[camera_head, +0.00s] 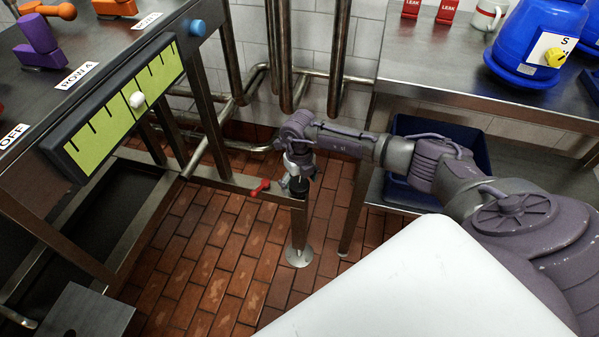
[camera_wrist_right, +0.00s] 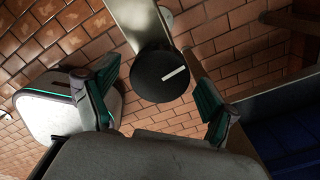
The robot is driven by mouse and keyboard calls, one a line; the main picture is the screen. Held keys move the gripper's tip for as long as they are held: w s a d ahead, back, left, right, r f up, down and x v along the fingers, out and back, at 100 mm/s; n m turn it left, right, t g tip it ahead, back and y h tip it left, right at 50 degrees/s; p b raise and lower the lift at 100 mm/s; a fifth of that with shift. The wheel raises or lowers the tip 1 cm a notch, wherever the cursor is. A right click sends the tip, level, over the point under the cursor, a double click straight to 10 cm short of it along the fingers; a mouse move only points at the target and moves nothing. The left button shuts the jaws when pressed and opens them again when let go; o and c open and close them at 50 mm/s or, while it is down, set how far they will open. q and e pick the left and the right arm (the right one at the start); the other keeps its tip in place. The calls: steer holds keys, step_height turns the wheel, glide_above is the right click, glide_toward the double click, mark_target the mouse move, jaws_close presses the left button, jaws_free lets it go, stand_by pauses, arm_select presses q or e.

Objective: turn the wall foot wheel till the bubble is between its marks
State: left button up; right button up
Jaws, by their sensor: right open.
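The foot wheel is a black round knob with a white line on top; it shows in the right wrist view (camera_wrist_right: 160,76) and as a small dark disc in the head view (camera_head: 298,186). My right gripper (camera_head: 299,172) points down just above it. In the wrist view its two green-padded fingers stand open on either side of the wheel, with gaps. The level vial (camera_head: 95,120) is yellow-green with black marks. Its white bubble (camera_head: 137,99) lies a little toward the upper right of its middle; I cannot tell which marks are its limits. My left gripper is not in view.
A steel leg with a round foot plate (camera_head: 299,257) stands below the wheel. A red lever (camera_head: 260,188) is left of it. Pipes (camera_head: 283,60) run behind. A steel table (camera_head: 430,75) with a blue vessel (camera_head: 535,45) is at right, a blue bin (camera_head: 460,150) under it.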

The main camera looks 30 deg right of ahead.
mark_target(299, 184)
step_height(299, 184, up, 12)
stand_by(0.5)
steer(key=shift+a, duration=0.1)
